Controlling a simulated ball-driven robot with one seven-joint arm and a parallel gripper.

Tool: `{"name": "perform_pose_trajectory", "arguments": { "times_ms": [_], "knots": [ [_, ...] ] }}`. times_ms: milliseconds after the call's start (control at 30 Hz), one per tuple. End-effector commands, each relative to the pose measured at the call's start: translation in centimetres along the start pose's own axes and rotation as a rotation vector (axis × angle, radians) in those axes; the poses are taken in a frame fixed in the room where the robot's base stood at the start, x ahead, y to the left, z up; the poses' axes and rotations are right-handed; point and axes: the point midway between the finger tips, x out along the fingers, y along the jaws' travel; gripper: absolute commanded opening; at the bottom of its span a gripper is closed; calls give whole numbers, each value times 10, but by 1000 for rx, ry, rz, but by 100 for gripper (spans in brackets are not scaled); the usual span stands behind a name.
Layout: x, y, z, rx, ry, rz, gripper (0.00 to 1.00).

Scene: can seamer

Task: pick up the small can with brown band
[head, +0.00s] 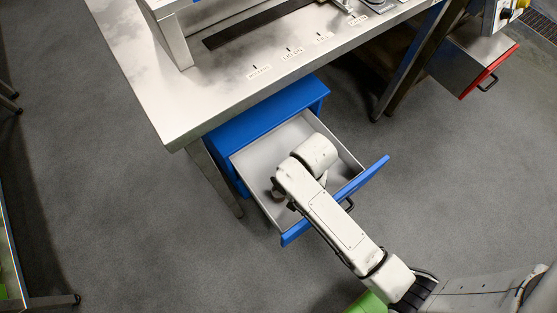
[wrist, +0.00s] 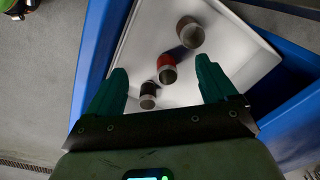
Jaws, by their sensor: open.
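Three small cans lie or stand in the open drawer (head: 262,158), seen in the wrist view. The farthest can (wrist: 190,34) has a band that looks brownish and a pale, open-looking end. The middle can (wrist: 167,70) has a red band. The nearest can (wrist: 148,90) has a dark, nearly black band. My gripper (wrist: 162,65) is open, its two green fingers spread to either side of the nearer cans, touching none that I can see. The brownish can is beyond the fingertips. In the head view my arm hides the cans and most of the gripper.
The blue drawer cabinet (head: 262,112) stands under a metal worktable (head: 150,85). The drawer's blue front (head: 365,178) and its pale walls surround the cans. A red-edged drawer (head: 478,62) is open at upper right.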

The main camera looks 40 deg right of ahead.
Motion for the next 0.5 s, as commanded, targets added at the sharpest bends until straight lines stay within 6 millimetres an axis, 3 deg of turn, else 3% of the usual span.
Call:
{"name": "perform_pose_trajectory", "arguments": {
  "times_ms": [33,200,500],
  "knots": [
    [31,-13,-3,91,-3,6,85],
    [78,-41,-10,369,-3,26,85],
    [112,-57,-14,556,4,41,85]
  ]
}}
